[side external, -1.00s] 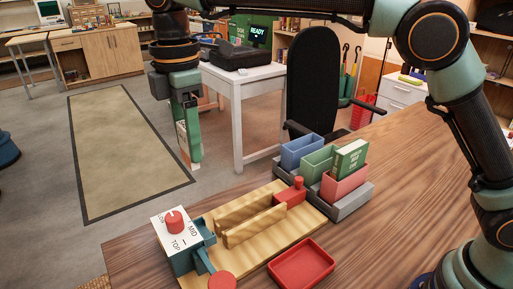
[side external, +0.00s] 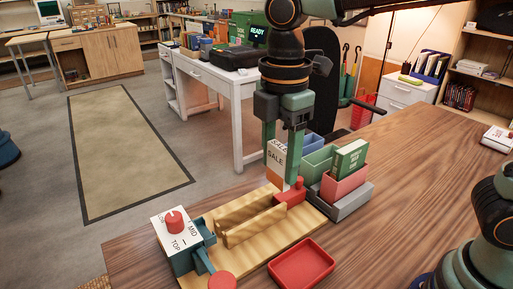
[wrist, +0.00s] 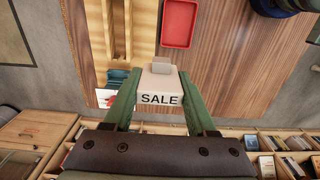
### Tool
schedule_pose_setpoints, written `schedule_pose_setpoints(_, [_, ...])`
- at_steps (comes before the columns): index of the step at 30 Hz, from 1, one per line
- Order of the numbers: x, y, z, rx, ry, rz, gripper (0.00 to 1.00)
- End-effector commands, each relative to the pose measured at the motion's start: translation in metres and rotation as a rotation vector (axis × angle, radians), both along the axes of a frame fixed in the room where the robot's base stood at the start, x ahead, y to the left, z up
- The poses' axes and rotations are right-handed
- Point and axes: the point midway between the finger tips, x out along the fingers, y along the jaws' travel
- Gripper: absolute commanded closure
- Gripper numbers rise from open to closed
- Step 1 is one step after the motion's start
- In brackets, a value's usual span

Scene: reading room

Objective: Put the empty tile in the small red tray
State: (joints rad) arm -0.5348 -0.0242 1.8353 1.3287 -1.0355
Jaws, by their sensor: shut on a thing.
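My gripper (side external: 281,172) is shut on a white block marked SALE (side external: 277,158), with an orange patch low on its side. In the wrist view the SALE block (wrist: 160,99) sits between the two green fingers. It is held upright in the air near the far end of the wooden rack (side external: 240,250). The small red tray (side external: 302,263) lies on the table in front of the rack and looks empty. It also shows in the wrist view (wrist: 179,25). I cannot make out a tile marked as empty.
A grey holder (side external: 352,204) carries blue, green and pink (side external: 345,183) bins; a green book (side external: 349,158) stands in the pink one. A white-topped dial box (side external: 176,229) with a red knob stands at the rack's near left end. The table right of the tray is clear.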

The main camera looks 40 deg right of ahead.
Motion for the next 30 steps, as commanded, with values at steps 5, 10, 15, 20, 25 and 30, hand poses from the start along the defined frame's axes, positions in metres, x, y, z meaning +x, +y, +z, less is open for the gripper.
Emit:
schedule_pose_setpoints(5, [-0.028, -0.021, -0.017, 0.000, 0.000, 0.000, 0.99])
schedule_pose_setpoints(10, [-0.043, -0.032, -0.027, 0.000, 0.000, 0.001, 0.99])
schedule_pose_setpoints(15, [-0.047, -0.035, -0.043, -0.003, 0.005, 0.001, 0.99])
schedule_pose_setpoints(20, [-0.048, -0.036, -0.079, -0.005, 0.009, 0.001, 0.99])
schedule_pose_setpoints(25, [-0.049, -0.036, -0.121, -0.005, 0.009, 0.001, 0.99])
schedule_pose_setpoints(30, [-0.048, -0.036, -0.161, -0.006, 0.010, 0.001, 0.99])
